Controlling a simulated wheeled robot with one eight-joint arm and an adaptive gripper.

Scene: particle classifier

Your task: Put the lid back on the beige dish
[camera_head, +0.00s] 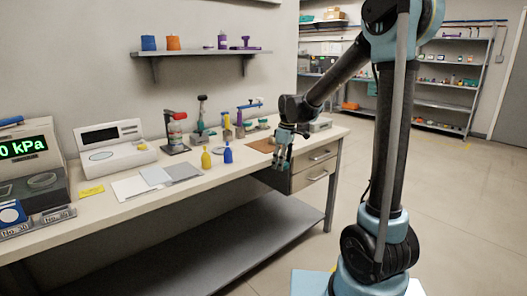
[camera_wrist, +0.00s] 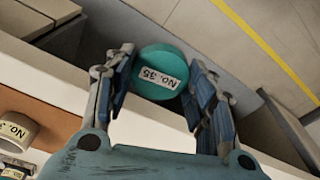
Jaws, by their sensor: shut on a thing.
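My gripper (camera_head: 281,163) is at the front right edge of the bench, by the drawers. In the wrist view my gripper (camera_wrist: 160,78) is shut on a round teal piece (camera_wrist: 158,60) with a white label reading No. 35. I cannot tell whether this piece is only a lid or a whole dish. A beige round dish (camera_wrist: 17,129) with a partly cut-off "No." label is at the lower left, at the brown mat.
The brown mat (camera_head: 261,145) lies on the bench near my gripper. Drawers (camera_head: 318,172) are below the bench top. Yellow and blue small bottles (camera_head: 228,154) and several stands are to the left. The floor (camera_head: 460,220) at right is open.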

